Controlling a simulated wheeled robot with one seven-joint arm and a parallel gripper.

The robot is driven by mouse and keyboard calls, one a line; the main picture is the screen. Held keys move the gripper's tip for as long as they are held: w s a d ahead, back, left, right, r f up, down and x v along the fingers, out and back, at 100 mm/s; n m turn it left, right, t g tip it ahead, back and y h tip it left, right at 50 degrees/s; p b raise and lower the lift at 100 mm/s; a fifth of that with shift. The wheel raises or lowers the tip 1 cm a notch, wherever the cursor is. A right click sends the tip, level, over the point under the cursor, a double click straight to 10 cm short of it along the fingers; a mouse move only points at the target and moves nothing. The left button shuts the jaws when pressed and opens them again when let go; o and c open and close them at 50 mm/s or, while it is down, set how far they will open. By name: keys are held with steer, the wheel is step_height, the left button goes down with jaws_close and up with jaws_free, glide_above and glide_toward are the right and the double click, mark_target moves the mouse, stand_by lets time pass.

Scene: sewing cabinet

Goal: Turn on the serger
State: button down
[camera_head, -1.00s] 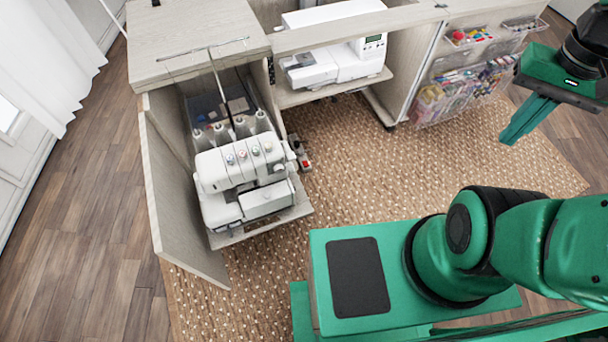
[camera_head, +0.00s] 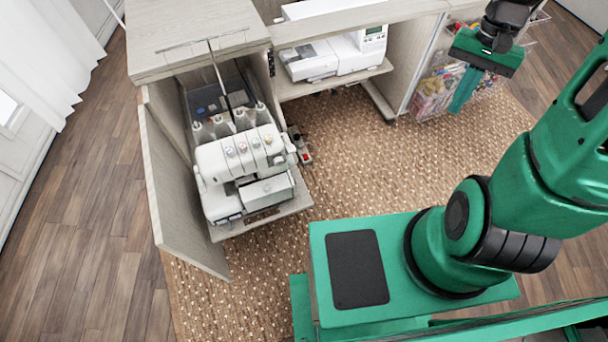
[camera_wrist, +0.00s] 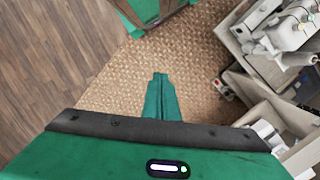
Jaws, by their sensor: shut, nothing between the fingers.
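The serger (camera_head: 240,170) is a white machine with several coloured dials on top and thread cones behind it. It stands on a low shelf at the left of the cabinet in the head view. It also shows at the upper right of the wrist view (camera_wrist: 292,28). My gripper (camera_head: 455,108) hangs at the upper right of the head view, well to the right of the serger. Its fingers (camera_wrist: 160,78) are together and empty, over the rug in the wrist view. I cannot make out the serger's switch.
A white sewing machine (camera_head: 335,55) sits on the middle shelf. An open cabinet door (camera_head: 180,195) stands left of the serger. A foot pedal (camera_head: 300,148) is at the serger's right. Clear bins (camera_head: 432,95) hang on the right panel. The rug (camera_head: 390,150) in front is clear.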

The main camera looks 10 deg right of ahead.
steer(key=w+a+f+m+g+y, duration=0.1)
steer(key=w+a+f, duration=0.15)
steer(key=f, duration=0.25)
steer(key=w+a+f+y, duration=0.1)
steer(key=w+f, duration=0.2)
steer(key=f, duration=0.3)
steer(key=w+a+f+m+y, duration=0.2)
steer(key=a+f+m+y, duration=0.1)
steer(key=a+f, duration=0.7)
steer(key=w+a+f+m+y, duration=0.2)
steer(key=a+f, duration=0.7)
steer(key=f, duration=0.6)
steer(key=shift+a+f+m+y, duration=0.15)
steer(key=shift+a+m+y, duration=0.3)
steer(key=shift+y, duration=0.65)
steer(key=a+r+x, duration=0.1)
steer(key=r+x, duration=0.1)
steer(key=x, duration=1)
steer(key=shift+s+a, duration=0.35)
steer(key=shift+a, duration=0.2)
steer(key=shift+f, duration=0.1)
